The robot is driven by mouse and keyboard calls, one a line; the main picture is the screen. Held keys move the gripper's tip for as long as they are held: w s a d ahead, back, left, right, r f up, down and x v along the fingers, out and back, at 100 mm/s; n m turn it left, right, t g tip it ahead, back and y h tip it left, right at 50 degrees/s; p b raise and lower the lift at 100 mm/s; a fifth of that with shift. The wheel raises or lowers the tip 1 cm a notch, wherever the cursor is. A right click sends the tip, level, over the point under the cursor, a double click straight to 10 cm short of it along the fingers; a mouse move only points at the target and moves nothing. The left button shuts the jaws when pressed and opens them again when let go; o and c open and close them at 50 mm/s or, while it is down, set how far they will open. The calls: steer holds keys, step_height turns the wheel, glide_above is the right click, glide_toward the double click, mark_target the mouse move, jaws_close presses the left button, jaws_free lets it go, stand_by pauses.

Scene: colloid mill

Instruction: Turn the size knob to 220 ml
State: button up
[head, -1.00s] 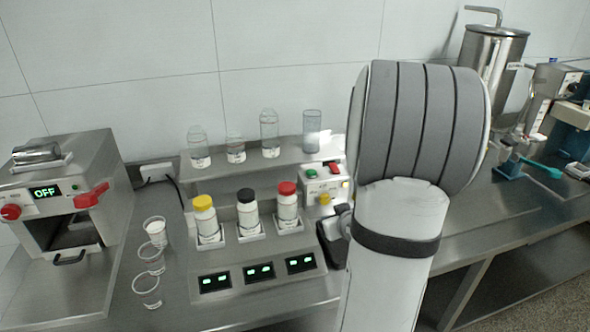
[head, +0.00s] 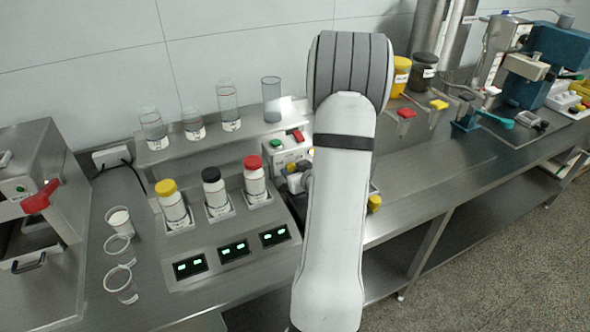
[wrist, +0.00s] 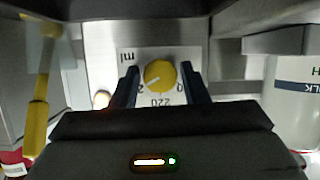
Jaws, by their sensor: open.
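The yellow size knob (wrist: 160,75) sits on a pale dial plate marked "ml" in the wrist view, where the lettering is upside down. The label 220 (wrist: 160,101) is just below the knob there. A pale mark on the knob points toward its lower left, to one side of 220. My gripper (wrist: 159,72) is open, with one dark finger on each side of the knob; I cannot tell whether they touch it. In the head view, the control box (head: 286,150) has a green button and a red switch; my arm partly hides its front.
Yellow-, black- and red-capped bottles (head: 172,204) stand left of my arm, above lit displays (head: 233,250). Glass bottles (head: 228,106) stand on the shelf behind. Clear cups (head: 120,284) are at the left. Bare counter (head: 425,170) lies right of my arm.

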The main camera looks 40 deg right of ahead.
steer(key=c, duration=0.7)
